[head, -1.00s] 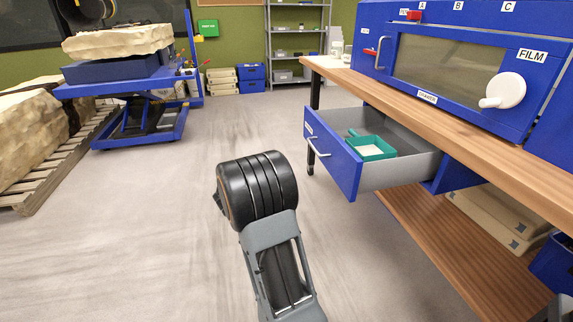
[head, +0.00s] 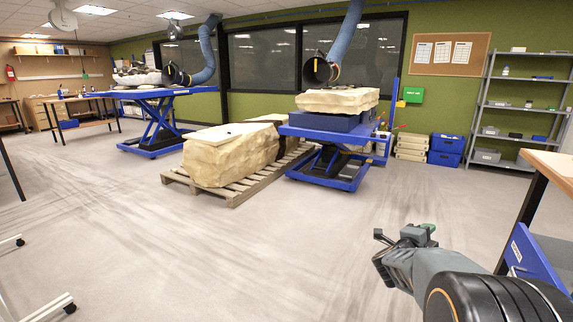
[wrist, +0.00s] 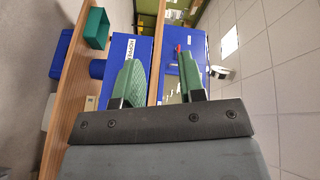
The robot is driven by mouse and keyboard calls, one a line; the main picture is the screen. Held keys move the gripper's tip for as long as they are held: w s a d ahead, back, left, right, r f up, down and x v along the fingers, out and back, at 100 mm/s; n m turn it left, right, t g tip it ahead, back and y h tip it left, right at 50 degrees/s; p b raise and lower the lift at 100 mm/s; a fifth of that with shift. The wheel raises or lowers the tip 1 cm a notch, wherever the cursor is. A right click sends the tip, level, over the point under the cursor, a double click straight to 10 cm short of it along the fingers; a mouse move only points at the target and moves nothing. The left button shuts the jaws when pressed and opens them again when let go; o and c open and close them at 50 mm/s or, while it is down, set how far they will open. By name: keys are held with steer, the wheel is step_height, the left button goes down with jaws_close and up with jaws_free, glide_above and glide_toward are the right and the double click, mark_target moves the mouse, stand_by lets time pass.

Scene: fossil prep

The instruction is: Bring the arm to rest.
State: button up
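My arm reaches in from the lower right corner of the head view. My gripper (head: 405,234) is at its end, over open floor and left of the workbench, pointing away from the camera. In the wrist view its two green-padded fingers (wrist: 158,75) stand apart with nothing between them. The gripper touches nothing that I can see.
The blue drawer (head: 532,260) stands pulled out at the right edge, under the wooden bench top (head: 552,163). A pallet (head: 232,196) with a pale rock block (head: 225,155) and a blue lift table (head: 335,176) stand ahead. The floor between is clear. The wrist view shows a teal bin (wrist: 97,28).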

steer(key=s+a+r+n+t+y+p, duration=0.1)
steer(key=s+a+r+n+y+p, duration=0.1)
steer(key=a+r+n+y+p, duration=0.65)
steer(key=s+a+r+n+t+y+p, duration=0.1)
steer(key=a+r+n+y+p, duration=0.3)
steer(key=a+n, duration=0.5)
steer(key=s+a+r+n+g+y+p, duration=0.1)
steer(key=s+a+n+g+p, duration=0.2)
steer(key=s, duration=0.6)
steer(key=s+a+r+n+g+y+p, duration=0.1)
steer(key=s+a+n+g+p, duration=0.2)
steer(key=s, duration=0.6)
steer(key=shift+r+n+g+p, duration=0.15)
steer(key=shift+n+g+p, duration=0.35)
steer(key=shift+n+g, duration=0.6)
